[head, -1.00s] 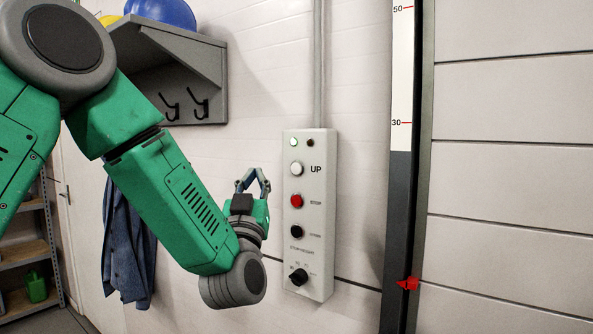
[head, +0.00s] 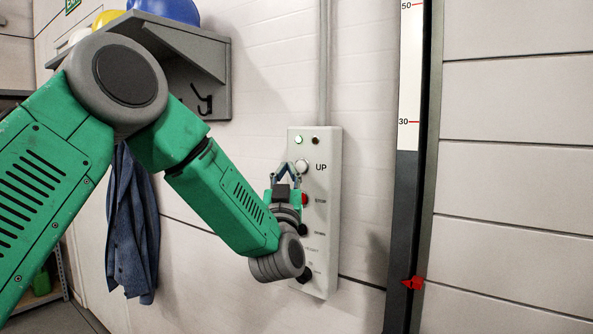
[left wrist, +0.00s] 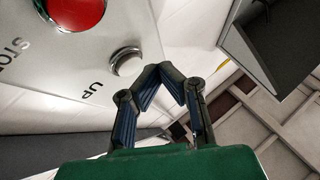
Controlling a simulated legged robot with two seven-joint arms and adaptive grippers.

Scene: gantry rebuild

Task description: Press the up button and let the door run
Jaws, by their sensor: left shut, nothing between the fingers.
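The white UP button (head: 302,166) sits below the lamp and also shows in the left wrist view (left wrist: 126,62). The red stop button (head: 305,199) is partly behind my left gripper. My left gripper (head: 286,167) is shut and empty, its tips just left of the UP button; I cannot tell whether they touch it in the head view, but the left wrist view shows a gap. The door (head: 515,180) is at the right, with a red pointer (head: 412,283) low on the scale post. My right gripper is not in view.
A grey shelf (head: 185,40) with hooks and helmets hangs at the upper left. A blue coat (head: 132,225) hangs below it. A conduit (head: 324,70) runs up from the box. The door front is clear.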

